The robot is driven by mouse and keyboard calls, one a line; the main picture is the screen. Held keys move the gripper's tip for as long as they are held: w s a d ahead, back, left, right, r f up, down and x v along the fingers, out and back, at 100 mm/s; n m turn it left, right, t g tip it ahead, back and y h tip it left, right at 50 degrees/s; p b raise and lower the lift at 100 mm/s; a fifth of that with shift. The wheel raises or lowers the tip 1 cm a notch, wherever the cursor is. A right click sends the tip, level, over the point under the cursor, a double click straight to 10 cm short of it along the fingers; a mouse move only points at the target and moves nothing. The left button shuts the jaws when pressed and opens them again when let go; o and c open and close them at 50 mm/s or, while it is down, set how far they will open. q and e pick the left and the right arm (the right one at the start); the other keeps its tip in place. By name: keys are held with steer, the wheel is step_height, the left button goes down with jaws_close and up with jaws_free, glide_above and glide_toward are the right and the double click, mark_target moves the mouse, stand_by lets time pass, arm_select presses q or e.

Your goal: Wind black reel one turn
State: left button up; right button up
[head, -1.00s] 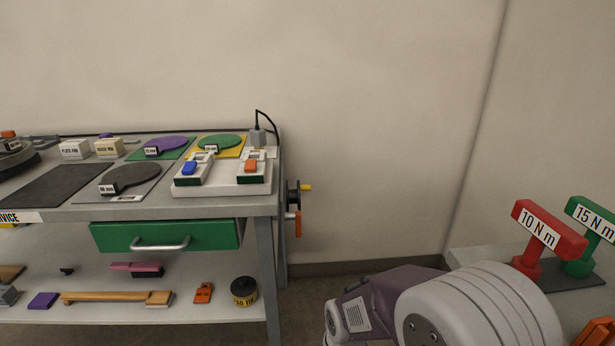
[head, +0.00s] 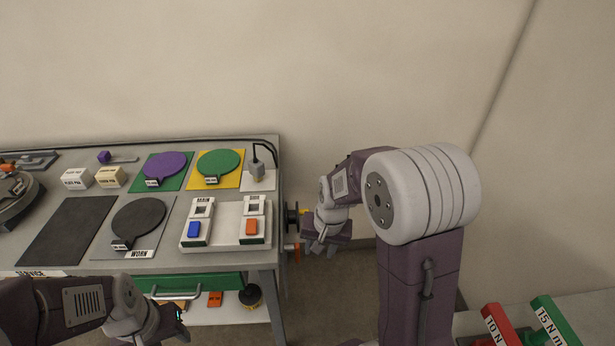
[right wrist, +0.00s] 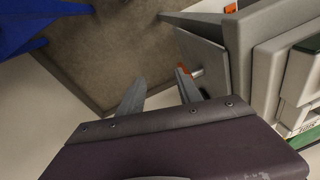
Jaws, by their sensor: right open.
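My right gripper (head: 318,243) is open and empty, just right of the reel and handle. In the right wrist view, its fingers (right wrist: 160,82) are spread. The reel itself is not clear there. My left gripper (head: 180,318) is low in front of the cart, its jaws unclear.
The cart top (head: 180,262) carries a white tray with two devices (head: 225,245), colored paddles on mats and small boxes. The green drawer (head: 220,283) is below. Red (head: 497,325) and green (head: 548,322) torque tools stand at lower right.

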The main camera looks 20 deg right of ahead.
steer(key=w+d+r+m+p, duration=0.1)
steer(key=w+r+m+p, duration=0.15)
steer(key=w+r, duration=0.25)
steer(key=m+y, duration=0.3)
steer(key=m, duration=1)
glide_toward(297, 217)
steer(key=d, duration=0.4)
steer(key=shift+t, duration=0.4)
steer(key=x, duration=0.8)
steer(key=shift+w+a+f, duration=0.1)
steer(key=shift+w+a, duration=0.1)
steer(key=shift+w, duration=0.25)
arm_select(q)
step_height(297, 217, up, 5)
steer(key=shift+s+r, duration=0.1)
steer(key=shift+r, duration=0.05)
arm_select(e)
jaws_close()
